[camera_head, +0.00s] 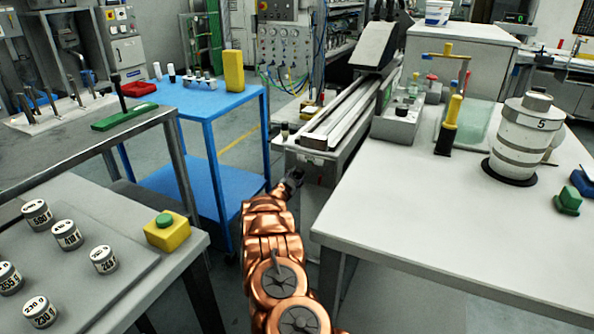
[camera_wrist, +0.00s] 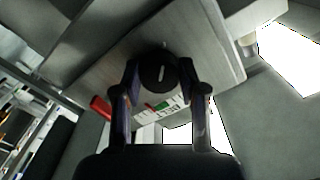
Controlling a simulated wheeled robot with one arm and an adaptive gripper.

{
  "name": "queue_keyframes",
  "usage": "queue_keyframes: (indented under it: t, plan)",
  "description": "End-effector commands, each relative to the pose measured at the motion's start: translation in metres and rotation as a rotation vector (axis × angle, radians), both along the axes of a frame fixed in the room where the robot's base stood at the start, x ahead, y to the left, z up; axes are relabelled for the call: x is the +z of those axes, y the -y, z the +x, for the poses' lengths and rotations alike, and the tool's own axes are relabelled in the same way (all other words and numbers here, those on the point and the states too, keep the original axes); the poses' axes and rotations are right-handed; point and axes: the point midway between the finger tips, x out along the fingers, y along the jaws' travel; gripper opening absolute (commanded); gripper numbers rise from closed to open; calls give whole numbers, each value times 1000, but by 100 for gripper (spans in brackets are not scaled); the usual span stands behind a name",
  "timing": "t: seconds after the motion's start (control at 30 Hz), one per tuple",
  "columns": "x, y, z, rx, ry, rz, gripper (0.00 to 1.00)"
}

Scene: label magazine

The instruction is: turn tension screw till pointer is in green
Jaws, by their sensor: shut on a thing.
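The tension screw (camera_wrist: 159,72) is a round black knob with a pale line across its face. It sits on the pale grey end face of the machine, in the wrist view. My gripper (camera_wrist: 160,77) has a finger on each side of it and is shut on it. Just below the screw is a white scale plate (camera_wrist: 172,104) with red and green parts and lettering that seems to read BELT. I cannot make out the pointer against the green. In the head view my gripper (camera_head: 293,180) is at the near end of the long machine; the screw and scale are hidden there.
The long machine (camera_head: 345,115) runs away from my gripper. A blue cart (camera_head: 215,105) stands to its left and a white table (camera_head: 440,205) to its right. A grey table with labelled weights (camera_head: 103,259) is at the near left. A red piece (camera_wrist: 100,107) shows beside the scale.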

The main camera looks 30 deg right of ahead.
Motion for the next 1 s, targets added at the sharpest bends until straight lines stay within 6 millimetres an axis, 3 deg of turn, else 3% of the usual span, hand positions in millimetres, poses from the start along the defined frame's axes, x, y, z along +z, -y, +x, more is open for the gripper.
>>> queue_keyframes:
  t: [0.6,1.0]
  plan:
    - [1,-2,1,5,-499,-292,7]
    - [0,-2,2,5,-725,-428,7]
